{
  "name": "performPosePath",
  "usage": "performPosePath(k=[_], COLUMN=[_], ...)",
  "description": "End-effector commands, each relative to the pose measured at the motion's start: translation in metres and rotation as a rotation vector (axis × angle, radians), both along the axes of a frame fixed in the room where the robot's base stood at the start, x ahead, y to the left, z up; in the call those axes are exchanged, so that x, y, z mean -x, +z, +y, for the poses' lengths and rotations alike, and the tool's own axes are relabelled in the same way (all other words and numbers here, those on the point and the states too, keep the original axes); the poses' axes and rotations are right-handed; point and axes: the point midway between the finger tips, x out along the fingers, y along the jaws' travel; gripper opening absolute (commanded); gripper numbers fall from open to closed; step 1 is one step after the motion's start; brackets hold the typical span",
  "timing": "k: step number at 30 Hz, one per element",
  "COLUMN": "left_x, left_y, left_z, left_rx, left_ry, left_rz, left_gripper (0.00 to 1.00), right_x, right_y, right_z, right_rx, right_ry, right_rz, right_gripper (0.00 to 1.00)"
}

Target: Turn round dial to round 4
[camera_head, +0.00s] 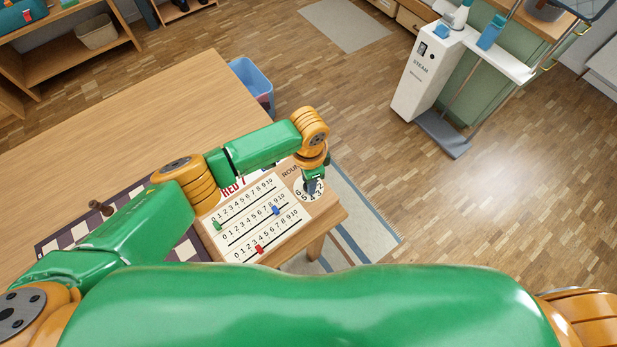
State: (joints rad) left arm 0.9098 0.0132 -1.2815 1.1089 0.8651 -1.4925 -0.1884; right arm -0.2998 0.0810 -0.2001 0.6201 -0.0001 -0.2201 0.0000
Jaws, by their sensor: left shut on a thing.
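The round dial (319,188) is a white disc with black numbers at the right end of a scoreboard (243,239), next to the printed word "ROUND". My left gripper (312,187) points down onto the dial and is shut on its middle; the gripper hides the knob and part of the numbers. Numbers such as 3, 4, 5 and 6 show around the front rim, but the dial's exact setting cannot be read. My right gripper is not in view.
The scoreboard has number rows with green (217,225), blue (276,210) and red (258,249) sliders. A checkered board (70,238) lies left on the wooden table (130,110). A blue bin (254,84) stands beyond the table edge. Open floor lies to the right.

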Motion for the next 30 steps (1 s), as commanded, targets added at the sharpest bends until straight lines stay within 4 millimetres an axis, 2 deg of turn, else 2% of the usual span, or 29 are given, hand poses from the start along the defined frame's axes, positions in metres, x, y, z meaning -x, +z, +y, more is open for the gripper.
performPosePath(k=[17,18,21,30], left_x=[0.0002,0.0002,0.0002,0.0], left_y=[-0.0001,-0.0001,-0.0001,0.0019], left_z=[-0.0006,-0.0007,-0.0006,-0.0004], left_rx=[0.002,0.002,0.002,0.001], left_ry=[-0.035,-0.035,-0.035,-0.035], left_rz=[-0.001,-0.001,0.0,0.0], left_gripper=[0.0,0.38,0.63,0.63], right_x=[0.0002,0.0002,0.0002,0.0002], right_y=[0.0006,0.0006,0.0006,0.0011], right_z=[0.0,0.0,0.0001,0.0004], right_rx=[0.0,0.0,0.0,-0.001], right_ry=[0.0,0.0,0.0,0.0], right_rz=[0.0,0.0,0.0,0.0], right_gripper=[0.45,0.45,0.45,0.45])
